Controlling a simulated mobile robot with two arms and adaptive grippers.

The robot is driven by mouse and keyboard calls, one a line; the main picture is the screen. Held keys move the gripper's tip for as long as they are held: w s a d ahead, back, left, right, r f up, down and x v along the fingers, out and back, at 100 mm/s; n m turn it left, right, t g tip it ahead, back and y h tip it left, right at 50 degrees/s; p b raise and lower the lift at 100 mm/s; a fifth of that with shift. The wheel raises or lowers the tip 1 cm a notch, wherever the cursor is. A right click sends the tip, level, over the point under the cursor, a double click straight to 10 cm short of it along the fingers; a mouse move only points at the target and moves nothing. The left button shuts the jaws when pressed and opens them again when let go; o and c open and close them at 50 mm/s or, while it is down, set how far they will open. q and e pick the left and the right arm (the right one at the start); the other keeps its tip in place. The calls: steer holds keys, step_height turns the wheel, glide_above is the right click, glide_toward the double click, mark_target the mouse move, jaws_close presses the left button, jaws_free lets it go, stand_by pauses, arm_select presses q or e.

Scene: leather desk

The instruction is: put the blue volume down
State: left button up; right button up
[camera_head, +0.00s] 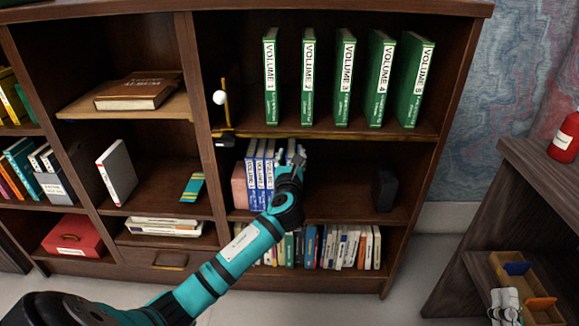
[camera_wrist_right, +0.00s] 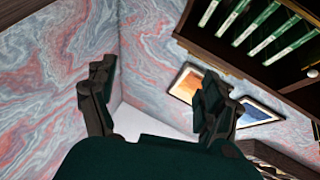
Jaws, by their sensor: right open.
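Several blue volumes (camera_head: 260,172) with white "VOLUME" labels stand upright together on the middle shelf of the right bookcase section. My left gripper (camera_head: 291,156) is at the right end of this row, its fingers up against or just in front of the last volume. The gripper hides part of that end, so I cannot tell whether a volume is between its fingers. My right gripper (camera_wrist_right: 158,85) shows in the right wrist view, open and empty, away from the shelves.
Green volumes (camera_head: 343,80) stand spaced out on the shelf above. A dark speaker-like box (camera_head: 384,190) stands at the right of the middle shelf, with bare shelf (camera_head: 340,208) left of it. Mixed books (camera_head: 335,248) fill the shelf below.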

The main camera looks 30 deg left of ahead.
arm_select(q)
steer(key=p+v, duration=0.1)
steer(key=v, duration=0.6)
steer(key=shift+p, duration=0.35)
steer(key=s+d+f+n+h, duration=0.2)
steer(key=s+d+n+h, duration=0.25)
steer(key=d+n, duration=0.3)
steer(key=s+d+f+n+h, duration=0.35)
steer(key=d+n+h, duration=0.2)
steer(key=d, duration=0.35)
steer(key=s+d+r+n+t+h, duration=0.2)
steer(key=s+d+r+n, duration=0.4)
steer(key=n, duration=0.8)
steer(key=s+r+h, duration=0.1)
steer(key=s+r, duration=0.1)
steer(key=s, duration=0.1)
steer(key=shift+d, duration=0.25)
arm_select(e)
step_height(320, 180, down, 8)
steer(key=w+g+h, duration=0.2)
steer(key=g, duration=0.3)
steer(key=shift+d+f+g, duration=0.25)
steer(key=shift+d+g, duration=0.05)
steer(key=shift+d, duration=0.05)
